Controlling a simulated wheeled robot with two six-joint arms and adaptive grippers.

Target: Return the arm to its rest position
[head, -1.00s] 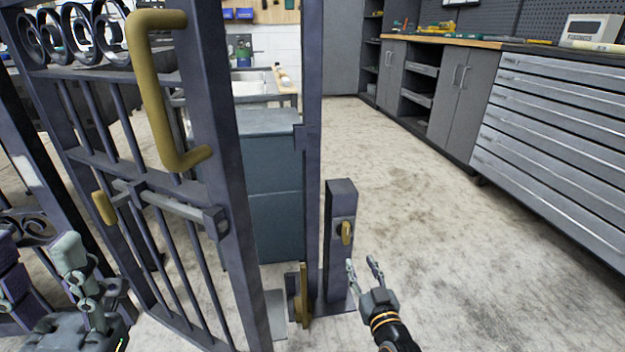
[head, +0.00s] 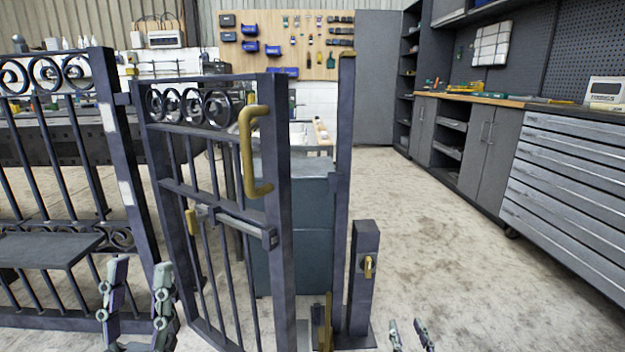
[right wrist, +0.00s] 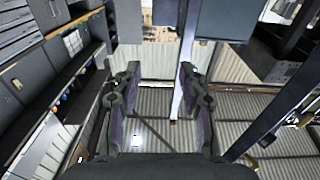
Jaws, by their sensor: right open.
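My right gripper (head: 408,330) is open and empty at the bottom edge of the head view, to the right of the short post. In the right wrist view its two fingers (right wrist: 160,88) are spread with nothing between them touching both. My left gripper (head: 137,302) has its fingers apart and empty, in front of the gate's lower left. The dark metal gate (head: 283,200) with scrollwork and a brass pull handle (head: 247,150) stands ajar from the tall post (head: 344,150). Neither gripper appears to touch it.
A short post (head: 364,270) with a brass knob (head: 368,267) stands near my right gripper. A fence section (head: 125,170) with a shelf (head: 45,248) is on the left. Grey drawers (head: 570,180) line the right wall. The concrete floor (head: 450,240) between is clear.

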